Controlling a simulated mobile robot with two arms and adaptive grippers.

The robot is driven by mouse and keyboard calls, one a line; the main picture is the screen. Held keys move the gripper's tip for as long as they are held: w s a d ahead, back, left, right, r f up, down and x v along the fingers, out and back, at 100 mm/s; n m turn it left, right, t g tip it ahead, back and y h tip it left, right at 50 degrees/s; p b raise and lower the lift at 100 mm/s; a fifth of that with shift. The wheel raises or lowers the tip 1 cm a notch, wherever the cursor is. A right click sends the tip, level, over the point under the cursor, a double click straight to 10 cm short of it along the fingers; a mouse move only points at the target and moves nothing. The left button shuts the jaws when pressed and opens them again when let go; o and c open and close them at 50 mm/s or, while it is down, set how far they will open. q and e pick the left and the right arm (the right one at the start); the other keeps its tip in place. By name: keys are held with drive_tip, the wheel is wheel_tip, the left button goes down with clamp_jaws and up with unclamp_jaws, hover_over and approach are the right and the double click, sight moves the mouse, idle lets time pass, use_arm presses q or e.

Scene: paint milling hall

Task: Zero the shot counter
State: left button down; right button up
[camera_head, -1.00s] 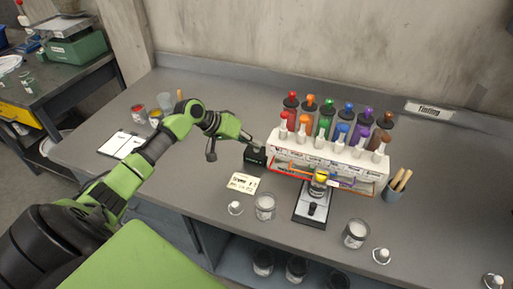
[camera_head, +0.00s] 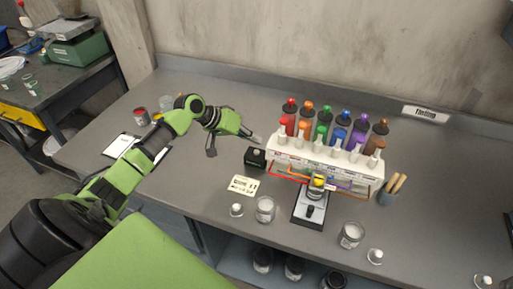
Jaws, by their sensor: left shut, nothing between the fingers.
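A small black box, which looks like the shot counter (camera_head: 255,158), stands on the grey bench at the left end of the white dispenser rack (camera_head: 325,157). Its display is too small to read. My left gripper (camera_head: 258,138) is shut and empty, its tip just above and behind the box in the picture, with a small gap showing. My right gripper is not in view.
The rack holds several coloured bottles. In front are a card (camera_head: 243,186), a glass jar (camera_head: 265,210), a black scale (camera_head: 310,208) and another jar (camera_head: 350,235). A cup with brushes (camera_head: 387,196) stands right. A clipboard (camera_head: 122,144) lies left.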

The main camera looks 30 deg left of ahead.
use_arm(q)
drive_tip(key=shift+r+p, duration=1)
drive_tip(key=shift+r, duration=0.45)
drive_tip(key=shift+f, duration=0.1)
